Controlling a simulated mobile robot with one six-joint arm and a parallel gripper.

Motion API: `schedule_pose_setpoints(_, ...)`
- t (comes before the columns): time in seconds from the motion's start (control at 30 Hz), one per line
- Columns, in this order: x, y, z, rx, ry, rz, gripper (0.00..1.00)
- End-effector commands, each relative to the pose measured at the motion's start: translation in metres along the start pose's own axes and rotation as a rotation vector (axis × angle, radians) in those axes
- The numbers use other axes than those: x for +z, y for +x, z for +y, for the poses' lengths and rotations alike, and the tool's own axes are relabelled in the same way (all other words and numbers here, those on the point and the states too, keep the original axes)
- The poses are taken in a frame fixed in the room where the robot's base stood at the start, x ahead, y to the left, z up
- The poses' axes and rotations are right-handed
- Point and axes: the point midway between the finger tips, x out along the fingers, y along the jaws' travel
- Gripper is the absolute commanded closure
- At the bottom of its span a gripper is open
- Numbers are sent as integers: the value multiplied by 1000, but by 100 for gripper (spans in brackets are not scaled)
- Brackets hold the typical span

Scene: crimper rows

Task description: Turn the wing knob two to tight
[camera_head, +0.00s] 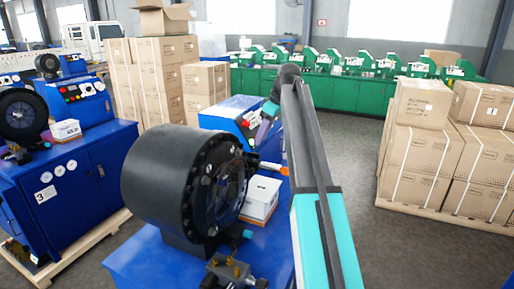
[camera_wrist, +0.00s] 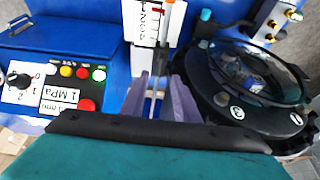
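The black crimper head (camera_head: 165,185) stands on a blue bench, its round face turned right. Small dark knobs sit by the ring, but I cannot tell wing knob two apart. My gripper (camera_wrist: 158,80) points at the bench left of the ring, its two purple fingers apart. A thin grey rod with an orange end (camera_wrist: 170,3) shows between them, with gaps at both sides. In the head view my gripper (camera_head: 262,125) is right of the crimper head.
A control panel (camera_wrist: 65,90) with a dial and coloured buttons is left of my gripper. A white box (camera_head: 262,197) stands on the bench beside the crimper head. Brass fittings (camera_head: 238,266) are at the bench's front. Cartons (camera_head: 420,150) stand at right, with free floor before them.

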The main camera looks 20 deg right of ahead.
Motion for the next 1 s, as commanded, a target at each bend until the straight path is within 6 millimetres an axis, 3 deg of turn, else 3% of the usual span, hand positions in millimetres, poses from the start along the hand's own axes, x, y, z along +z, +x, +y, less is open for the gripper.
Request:
schedule_pose_setpoints(0.5,0,59,0,0,0,-1,72)
schedule_pose_setpoints(1.0,1,68,0,1,1,-1,74)
